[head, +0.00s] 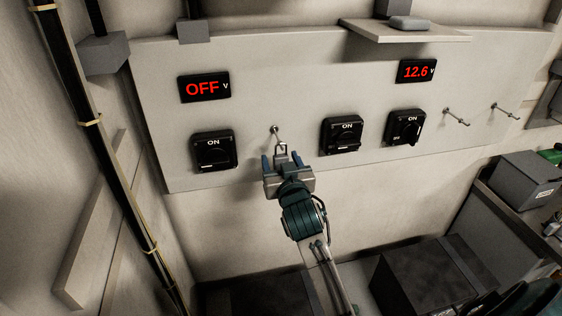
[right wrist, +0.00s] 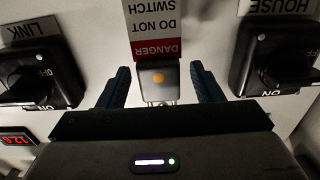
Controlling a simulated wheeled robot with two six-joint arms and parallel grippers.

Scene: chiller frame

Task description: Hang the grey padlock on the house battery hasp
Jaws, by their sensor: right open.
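The grey padlock (right wrist: 158,77), with an orange dot, sits between the open fingers of my right gripper (right wrist: 160,90) in the right wrist view. A gap shows on each side of it. In the head view, its pale shackle (head: 282,147) shows just below a wall peg (head: 275,130), above my right gripper (head: 282,163). Whether the shackle is on the peg is unclear. The HOUSE switch (right wrist: 278,65) is right of the gripper in the upside-down wrist view. In the head view it is the left switch (head: 213,150); its hasp is not clearly visible. My left gripper is out of view.
A red and white danger tag (right wrist: 155,30) is beside the padlock. The LINK switch (head: 342,134) and another switch (head: 404,128) are to the right, then two empty pegs (head: 456,117). A shelf (head: 408,32) juts out above. A dark box (head: 435,275) stands below.

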